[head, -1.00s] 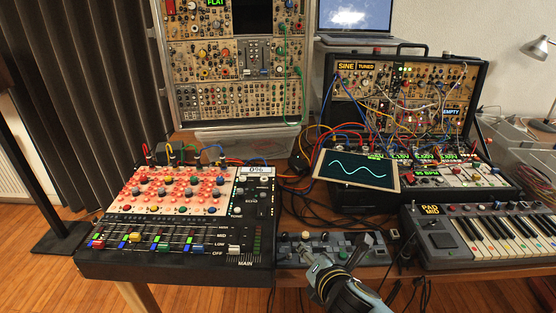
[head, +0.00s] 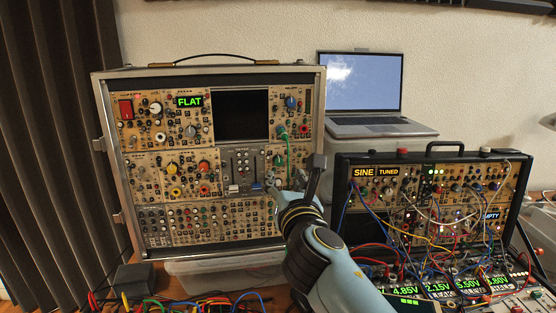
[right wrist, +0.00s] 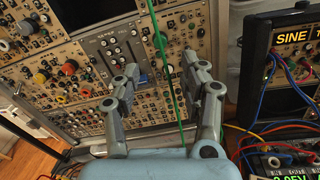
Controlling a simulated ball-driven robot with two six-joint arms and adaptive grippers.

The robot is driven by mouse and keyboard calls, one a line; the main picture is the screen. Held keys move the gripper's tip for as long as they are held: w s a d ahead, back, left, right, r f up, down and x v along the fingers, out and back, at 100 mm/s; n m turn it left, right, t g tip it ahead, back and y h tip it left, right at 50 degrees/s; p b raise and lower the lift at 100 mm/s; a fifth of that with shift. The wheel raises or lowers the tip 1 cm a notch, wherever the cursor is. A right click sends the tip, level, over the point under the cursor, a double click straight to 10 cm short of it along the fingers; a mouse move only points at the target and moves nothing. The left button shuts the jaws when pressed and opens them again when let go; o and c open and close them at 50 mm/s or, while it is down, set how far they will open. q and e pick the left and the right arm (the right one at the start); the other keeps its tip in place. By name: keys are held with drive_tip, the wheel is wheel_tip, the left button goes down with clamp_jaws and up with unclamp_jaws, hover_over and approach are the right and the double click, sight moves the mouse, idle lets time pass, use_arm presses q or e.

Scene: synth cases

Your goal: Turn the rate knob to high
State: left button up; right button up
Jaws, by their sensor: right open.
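The upright modular case (head: 208,68) stands at the back with many knobs on its panels. I cannot read which knob is the rate knob. A large white knob (head: 155,108), an orange knob (head: 173,168), a red knob (head: 204,166) and a blue knob (head: 291,102) stand out. My right gripper (head: 297,181) is in front of the case's lower right part, open and empty. In the right wrist view its fingers (right wrist: 160,66) are spread towards the panel, with a green cable (right wrist: 167,70) running between them in the picture. My left gripper is out of view.
A second case (head: 435,155) with many patch cables stands to the right, and a laptop (head: 360,85) behind it. A dark screen (head: 240,115) and a slider module sit mid-panel. Loose cables lie in front of the case at the bottom. A dark curtain (head: 50,130) hangs at left.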

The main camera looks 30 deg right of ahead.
sight(279, 163)
drive_tip(key=x, duration=0.8)
drive_tip(key=shift+w+d, duration=0.1)
drive_tip(key=shift+w, duration=0.2)
clamp_jaws()
